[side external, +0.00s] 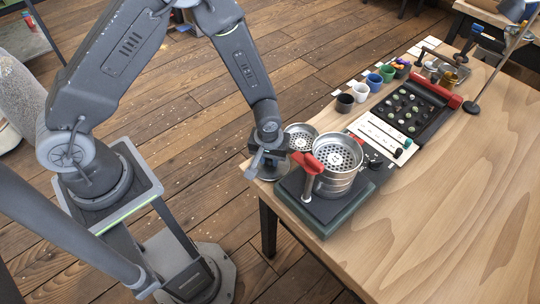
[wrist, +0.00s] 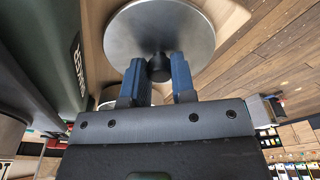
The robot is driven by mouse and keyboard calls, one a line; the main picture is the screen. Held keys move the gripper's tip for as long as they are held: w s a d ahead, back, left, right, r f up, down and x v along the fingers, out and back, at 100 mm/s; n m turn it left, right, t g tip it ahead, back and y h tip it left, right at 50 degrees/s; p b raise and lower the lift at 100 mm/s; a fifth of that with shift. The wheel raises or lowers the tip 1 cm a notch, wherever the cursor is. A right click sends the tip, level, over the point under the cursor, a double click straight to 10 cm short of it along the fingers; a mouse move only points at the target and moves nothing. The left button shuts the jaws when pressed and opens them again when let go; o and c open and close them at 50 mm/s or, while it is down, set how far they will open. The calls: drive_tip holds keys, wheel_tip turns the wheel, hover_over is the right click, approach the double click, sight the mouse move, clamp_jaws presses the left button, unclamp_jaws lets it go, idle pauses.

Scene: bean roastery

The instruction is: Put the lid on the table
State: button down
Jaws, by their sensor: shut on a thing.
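The lid is a round, flat metal disc with a black knob. In the wrist view, the lid (wrist: 185,28) fills the top middle, and the knob (wrist: 159,68) sits between my blue fingertips. My gripper (wrist: 158,78) is shut on this knob. In the side view, my gripper (side external: 266,158) is at the near left corner of the table (side external: 430,210), left of the roaster. The lid (side external: 254,171) shows partly below it, at the table's edge. I cannot tell whether the lid touches the tabletop.
A steel drum with a perforated top (side external: 338,153) stands on a dark green base (side external: 325,222), with a red handle (side external: 306,162) beside my gripper. A perforated round pan (side external: 301,138) is just behind. Coloured cups and a sample tray (side external: 410,108) lie farther back. The right tabletop is clear.

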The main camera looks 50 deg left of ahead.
drive_tip(key=c, duration=0.9)
unclamp_jaws()
drive_tip(key=shift+c, duration=0.2)
wheel_tip(320, 180, up, 12)
drive_tip(key=s, duration=0.1)
wheel_tip(320, 180, up, 16)
drive_tip(key=m+t, duration=0.2)
drive_tip(key=m, duration=0.1)
hover_over(268, 168)
drive_tip(key=s+a, duration=0.5)
drive_tip(key=s, duration=0.1)
drive_tip(key=s+a+r+m+t, duration=0.1)
drive_tip(key=s+r+m+t, duration=0.1)
drive_tip(key=s+r, duration=0.4)
drive_tip(key=s+m, duration=0.1)
drive_tip(key=s, duration=0.2)
drive_tip(key=shift+a+m+h, duration=0.35)
drive_tip(key=shift+m+h, duration=0.05)
